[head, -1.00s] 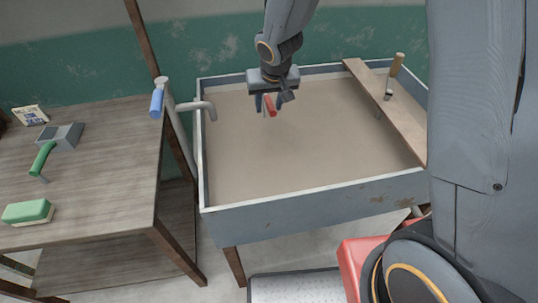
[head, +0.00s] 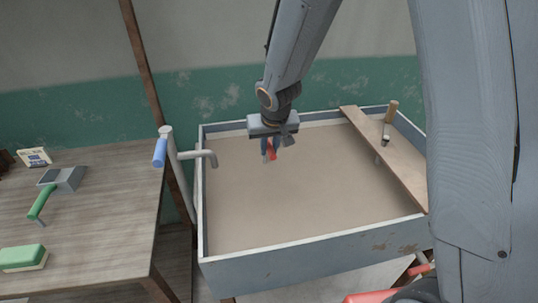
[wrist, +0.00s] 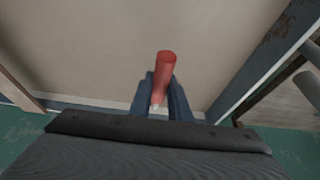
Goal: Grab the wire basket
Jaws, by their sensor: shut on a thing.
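My gripper (head: 270,150) is above the sand-coloured floor of a grey-blue walled tub (head: 330,255), toward its back left. In the wrist view my gripper (wrist: 160,100) is shut on a red handle (wrist: 165,65), with a pale end showing between the dark fingers. The red handle also shows below my gripper in the head view (head: 272,153). What the handle belongs to is hidden or too small to tell. I cannot make out a wire basket in either view.
A wooden board (head: 388,155) lies across the tub's right side with a wooden-handled tool (head: 390,112). The table (head: 100,220) holds a green-handled scoop (head: 65,178), a green sponge (head: 22,256) and a small box (head: 35,156).

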